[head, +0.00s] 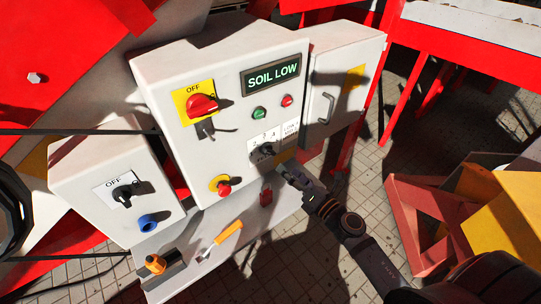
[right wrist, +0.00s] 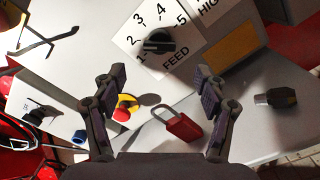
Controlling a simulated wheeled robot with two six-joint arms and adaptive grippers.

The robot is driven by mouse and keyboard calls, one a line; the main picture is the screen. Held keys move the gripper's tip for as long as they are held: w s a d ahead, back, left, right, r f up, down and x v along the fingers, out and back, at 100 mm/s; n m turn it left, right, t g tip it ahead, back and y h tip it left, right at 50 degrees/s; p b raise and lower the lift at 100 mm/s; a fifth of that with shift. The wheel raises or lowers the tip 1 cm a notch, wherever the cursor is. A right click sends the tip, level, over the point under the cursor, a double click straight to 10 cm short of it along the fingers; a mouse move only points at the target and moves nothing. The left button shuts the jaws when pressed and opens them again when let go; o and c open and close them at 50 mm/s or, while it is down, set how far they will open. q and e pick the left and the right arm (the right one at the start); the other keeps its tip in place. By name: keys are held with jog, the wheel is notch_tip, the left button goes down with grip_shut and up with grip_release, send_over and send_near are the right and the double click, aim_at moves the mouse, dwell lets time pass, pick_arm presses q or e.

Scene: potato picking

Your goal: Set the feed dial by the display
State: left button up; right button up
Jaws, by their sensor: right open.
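The display (head: 272,75) on the white control box (head: 180,62) reads "SOIL LOW" in green. The feed dial (head: 264,149) is a black knob on a white plate low on the box. In the right wrist view the feed dial (right wrist: 158,42) shows numbers 1 to 5 around it and "FEED" below; its exact setting is hard to tell. A card (head: 290,130) beside it has small lettering, partly "HIG" in the wrist view. My right gripper (head: 287,174) is open and empty, below and right of the dial in the head view. In the wrist view its fingers (right wrist: 160,84) stand apart, short of the dial. My left gripper is out of view.
The box also carries a red switch on yellow (head: 201,104), green (head: 259,113) and red (head: 288,100) buttons and a red-yellow stop knob (head: 222,186). A red padlock (head: 266,196) and an orange-handled tool (head: 222,239) are below. A handled cabinet (head: 345,60) adjoins right.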

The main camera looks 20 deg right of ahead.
aim_at(271, 154)
jog(key=x, duration=0.2)
jog(key=p+x, duration=0.1)
jog(key=x, duration=0.1)
jog(key=shift+r, duration=0.4)
jog(key=x, duration=0.3)
jog(key=p+x, duration=0.1)
jog(key=shift+w+a+f, duration=0.1)
jog(key=shift+w+f, duration=0.05)
jog(key=shift+f, duration=0.2)
jog(key=shift+w+a, duration=0.1)
jog(key=shift+w, duration=0.3)
jog(key=c, duration=1.1)
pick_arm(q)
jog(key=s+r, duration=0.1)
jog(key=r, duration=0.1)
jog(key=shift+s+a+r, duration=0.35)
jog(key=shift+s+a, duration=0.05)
pick_arm(e)
jog(key=shift+c, duration=0.2)
